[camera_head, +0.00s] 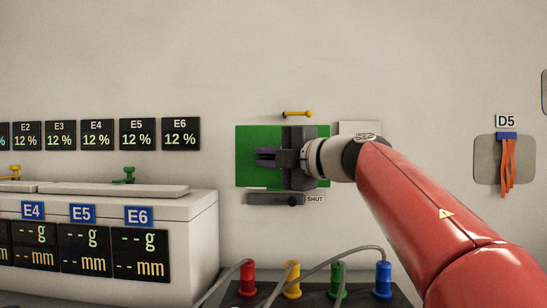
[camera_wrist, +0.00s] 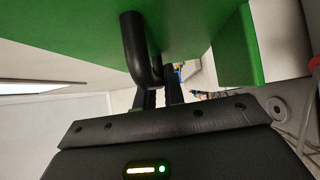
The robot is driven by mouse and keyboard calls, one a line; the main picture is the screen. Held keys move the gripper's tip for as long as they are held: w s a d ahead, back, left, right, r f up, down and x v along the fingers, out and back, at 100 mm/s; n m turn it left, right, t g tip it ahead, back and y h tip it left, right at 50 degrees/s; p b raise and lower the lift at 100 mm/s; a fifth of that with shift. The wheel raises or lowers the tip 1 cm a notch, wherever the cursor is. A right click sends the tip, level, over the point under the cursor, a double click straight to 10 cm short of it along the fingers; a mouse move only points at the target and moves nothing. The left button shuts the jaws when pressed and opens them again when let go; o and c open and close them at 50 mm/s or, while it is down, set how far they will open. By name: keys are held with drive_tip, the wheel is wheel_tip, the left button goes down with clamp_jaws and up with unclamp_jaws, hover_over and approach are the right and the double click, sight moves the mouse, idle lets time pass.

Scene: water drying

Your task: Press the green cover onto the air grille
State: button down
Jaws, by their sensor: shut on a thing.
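The green cover (camera_head: 246,140) is a flat green plate held upright at the back wall, in the middle of the head view. My gripper (camera_head: 265,157) is in front of it and shut on its handle. In the wrist view the cover's underside or face (camera_wrist: 70,25) fills the top, and its black bent handle (camera_wrist: 138,45) runs down to my gripper's fingers (camera_wrist: 160,97). The air grille is not visible; I cannot tell whether it lies behind the cover or whether the cover touches the wall.
A dark slide bar (camera_head: 270,198) by a SHUT label (camera_head: 314,199) lies just below the cover, and a yellow peg (camera_head: 297,113) just above. Several coloured plugs with cables (camera_head: 338,275) stand below. A white bench unit (camera_head: 190,225) is at left; D5 orange wires (camera_head: 508,170) hang at right.

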sight(270, 156)
drive_tip(key=shift+s+d+r+p, duration=0.1)
drive_tip(key=shift+s+p, duration=0.05)
drive_tip(key=shift+p, duration=0.15)
drive_tip(key=shift+w+d+p, duration=0.1)
drive_tip(key=shift+w+p, duration=1.65)
drive_tip(key=shift+w, duration=0.75)
drive_tip(key=w+f, duration=0.1)
drive_tip(key=w, duration=0.6)
drive_tip(key=shift+w+p, duration=0.15)
drive_tip(key=shift+p, duration=0.15)
drive_tip(key=shift+d, duration=0.1)
drive_tip(key=shift+f, duration=0.15)
drive_tip(key=shift+w, duration=0.6)
